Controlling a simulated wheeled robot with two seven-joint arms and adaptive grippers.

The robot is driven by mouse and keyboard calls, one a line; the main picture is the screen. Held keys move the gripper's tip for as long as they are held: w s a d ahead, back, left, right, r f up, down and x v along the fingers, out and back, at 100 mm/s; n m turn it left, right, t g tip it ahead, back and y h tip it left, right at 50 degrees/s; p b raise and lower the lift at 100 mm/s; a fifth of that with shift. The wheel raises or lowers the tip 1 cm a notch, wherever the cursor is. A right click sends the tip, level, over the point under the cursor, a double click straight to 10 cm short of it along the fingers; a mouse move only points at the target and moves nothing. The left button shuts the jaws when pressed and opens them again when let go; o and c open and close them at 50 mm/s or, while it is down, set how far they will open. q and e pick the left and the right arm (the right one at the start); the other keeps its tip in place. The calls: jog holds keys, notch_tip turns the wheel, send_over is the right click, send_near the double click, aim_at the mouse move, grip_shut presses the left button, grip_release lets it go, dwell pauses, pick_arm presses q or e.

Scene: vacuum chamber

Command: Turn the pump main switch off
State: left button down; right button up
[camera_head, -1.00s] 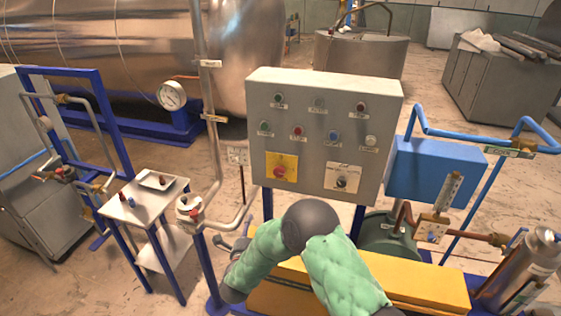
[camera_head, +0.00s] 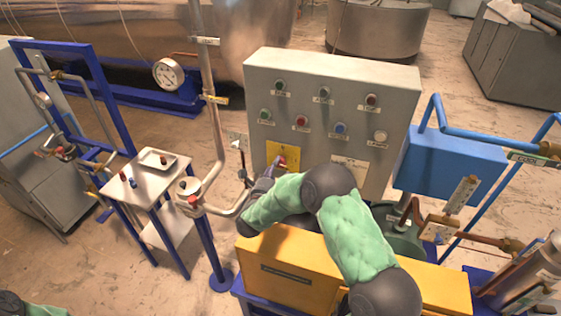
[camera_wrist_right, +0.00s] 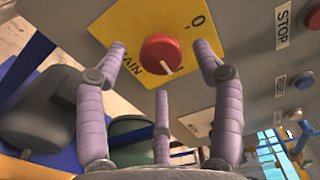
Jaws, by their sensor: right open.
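The pump main switch is a red round knob (camera_wrist_right: 161,53) on a yellow plate (camera_wrist_right: 120,28) marked "MAIN" and "0". A white mark shows at the knob's lower edge in the right wrist view, away from the "0". In the head view the switch (camera_head: 282,160) is at the lower left of the grey control panel (camera_head: 335,70). My right gripper (camera_wrist_right: 160,60) is open, its three purple fingers spread around the knob. Whether any finger touches it is unclear. In the head view the gripper (camera_head: 270,172) is partly hidden by its arm. My left gripper is out of view.
Several other buttons (camera_head: 300,121) sit above the switch. A yellow box (camera_head: 285,268) lies below the arm. A metal pipe (camera_head: 219,150) stands left of the panel, near a small side table (camera_head: 133,192). A blue box (camera_head: 452,165) is at right.

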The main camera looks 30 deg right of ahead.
aim_at(280, 164)
jog(key=shift+x, duration=2)
jog(key=shift+a, duration=0.1)
jog(key=c, duration=1.2)
